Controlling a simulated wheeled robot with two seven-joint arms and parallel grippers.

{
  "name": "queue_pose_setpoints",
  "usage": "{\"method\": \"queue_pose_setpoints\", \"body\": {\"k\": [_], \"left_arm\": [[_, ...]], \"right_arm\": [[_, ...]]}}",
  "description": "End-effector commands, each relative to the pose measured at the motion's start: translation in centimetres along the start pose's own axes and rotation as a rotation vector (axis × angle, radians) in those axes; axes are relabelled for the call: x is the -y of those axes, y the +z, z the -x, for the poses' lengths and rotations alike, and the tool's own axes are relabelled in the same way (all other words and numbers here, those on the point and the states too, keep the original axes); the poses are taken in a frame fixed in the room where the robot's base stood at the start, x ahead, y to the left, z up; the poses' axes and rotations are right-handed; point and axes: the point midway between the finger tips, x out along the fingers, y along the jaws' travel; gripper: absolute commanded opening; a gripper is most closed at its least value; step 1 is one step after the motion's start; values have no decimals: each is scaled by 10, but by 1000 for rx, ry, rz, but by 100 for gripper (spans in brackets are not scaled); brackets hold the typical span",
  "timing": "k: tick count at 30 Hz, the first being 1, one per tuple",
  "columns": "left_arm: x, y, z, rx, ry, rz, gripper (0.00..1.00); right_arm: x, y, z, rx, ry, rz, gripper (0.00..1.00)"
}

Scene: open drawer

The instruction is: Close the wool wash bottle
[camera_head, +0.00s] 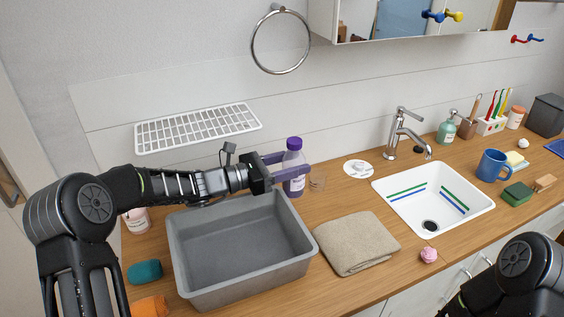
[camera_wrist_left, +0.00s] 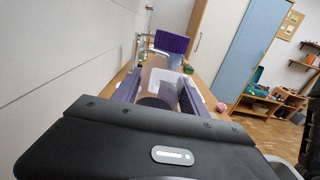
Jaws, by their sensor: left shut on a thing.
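The wool wash bottle (camera_head: 292,148) stands upright behind the grey basin, with a white label and a purple cap (camera_head: 294,143) at its top. I cannot tell from here whether the cap is fully closed. My left gripper (camera_head: 290,170) reaches in from the left and is shut on the bottle's body below the cap, one purple finger on each side. In the left wrist view, the bottle (camera_wrist_left: 158,88) lies between the two fingers, and a ridged purple part, seemingly the cap (camera_wrist_left: 172,42), shows beyond it. My right gripper is out of view; only part of my right arm shows.
A grey basin (camera_head: 178,252) stands under my left arm. A folded beige towel (camera_head: 356,243) lies right of the basin, before the white sink (camera_head: 476,213). A wall rack (camera_head: 198,127) hangs behind.

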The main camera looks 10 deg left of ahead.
Motion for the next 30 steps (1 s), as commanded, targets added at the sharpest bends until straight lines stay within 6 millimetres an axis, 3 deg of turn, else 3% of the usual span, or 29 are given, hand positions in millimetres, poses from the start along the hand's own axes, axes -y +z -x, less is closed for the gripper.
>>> {"method": "queue_pose_setpoints", "body": {"k": [3,10,11,13,25,30], "left_arm": [[-32,2,-1,2,0,-2,0],[-78,1,-1,1,-1,-2,0],[-75,-13,-1,0,-2,3,0],[-75,-21,-1,0,-2,1,0],[-75,-23,0,2,-1,-1,0],[-74,-42,-1,2,-1,0,0]], "right_arm": [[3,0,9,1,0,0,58],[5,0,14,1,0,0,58],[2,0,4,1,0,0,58],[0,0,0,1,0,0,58],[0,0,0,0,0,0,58],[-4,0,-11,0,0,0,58]]}}
